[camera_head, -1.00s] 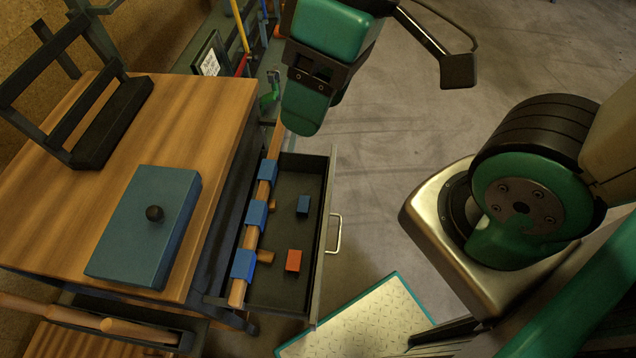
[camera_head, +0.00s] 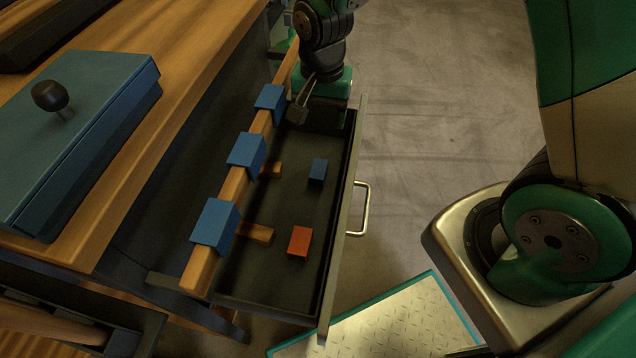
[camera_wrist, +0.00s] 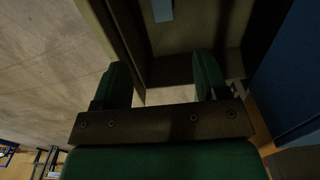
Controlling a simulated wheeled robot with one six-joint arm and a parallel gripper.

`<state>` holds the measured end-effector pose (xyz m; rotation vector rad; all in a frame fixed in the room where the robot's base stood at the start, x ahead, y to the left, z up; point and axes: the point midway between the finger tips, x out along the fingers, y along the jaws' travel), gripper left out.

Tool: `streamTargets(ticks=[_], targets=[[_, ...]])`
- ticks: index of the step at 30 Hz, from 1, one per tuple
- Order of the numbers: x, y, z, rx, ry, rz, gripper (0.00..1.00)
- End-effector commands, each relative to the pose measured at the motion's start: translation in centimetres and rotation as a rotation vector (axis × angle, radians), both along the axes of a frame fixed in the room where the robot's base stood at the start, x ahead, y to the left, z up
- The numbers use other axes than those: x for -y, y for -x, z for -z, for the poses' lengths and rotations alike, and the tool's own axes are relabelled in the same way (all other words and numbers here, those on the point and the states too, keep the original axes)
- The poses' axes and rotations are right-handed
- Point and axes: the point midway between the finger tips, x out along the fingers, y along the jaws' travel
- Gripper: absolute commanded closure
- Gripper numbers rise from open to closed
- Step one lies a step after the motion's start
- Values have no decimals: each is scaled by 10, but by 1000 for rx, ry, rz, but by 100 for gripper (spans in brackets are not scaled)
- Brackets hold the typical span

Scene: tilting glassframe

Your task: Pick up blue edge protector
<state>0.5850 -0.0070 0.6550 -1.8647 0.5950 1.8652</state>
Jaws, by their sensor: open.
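Three blue edge protectors sit along a wooden rail on the drawer's left side: a near one (camera_head: 216,225), a middle one (camera_head: 246,151) and a far one (camera_head: 270,103). A small blue block (camera_head: 318,170) lies on the drawer floor; I cannot tell whether it is also an edge protector. My gripper (camera_head: 328,102) is over the drawer's far end, right of the far protector and apart from it. In the wrist view my gripper (camera_wrist: 162,78) is open, its green fingers spread with nothing held. A small blue piece (camera_wrist: 162,10) shows beyond them, probably the block.
The open drawer (camera_head: 345,200) has a handle (camera_head: 361,210) on its right. A red block (camera_head: 300,241) lies inside. A blue lidded box (camera_head: 80,120) with a black knob stands on the wooden table (camera_head: 190,75).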

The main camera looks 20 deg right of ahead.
Motion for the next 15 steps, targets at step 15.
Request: streamTargets(ticks=[15], targets=[[1, 0, 107, -4, 4, 8, 33]])
